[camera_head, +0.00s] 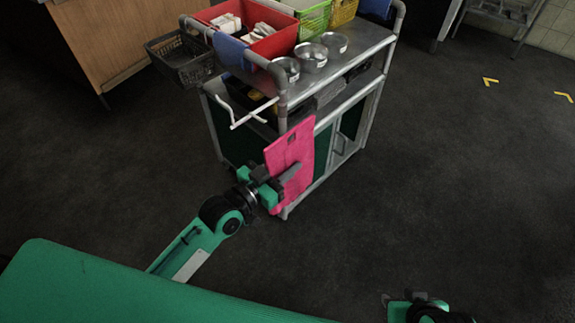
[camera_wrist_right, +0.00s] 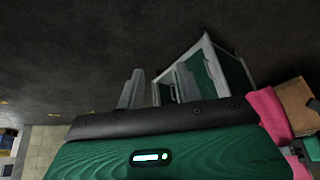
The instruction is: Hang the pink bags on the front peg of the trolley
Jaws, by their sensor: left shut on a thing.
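A flat pink bag (camera_head: 297,148) hangs nearly upright in front of the trolley's near corner. My left gripper (camera_head: 282,180) is shut on its lower middle part. The trolley's white front peg (camera_head: 252,113) sticks out to the left at the near end, left of the bag's top and apart from it. The bag's top has a small dark patch or hole. My right gripper (camera_head: 398,302) is low at the bottom edge, far from the bag; its fingers are unclear. The right wrist view shows grey finger shapes (camera_wrist_right: 132,90) and pink material (camera_wrist_right: 270,112) at the right.
The grey trolley (camera_head: 365,50) carries a red bin (camera_head: 275,43), green and yellow baskets and several metal bowls (camera_head: 312,55). A black basket (camera_head: 185,60) hangs at its left. A wooden cabinet (camera_head: 125,35) stands at the back left.

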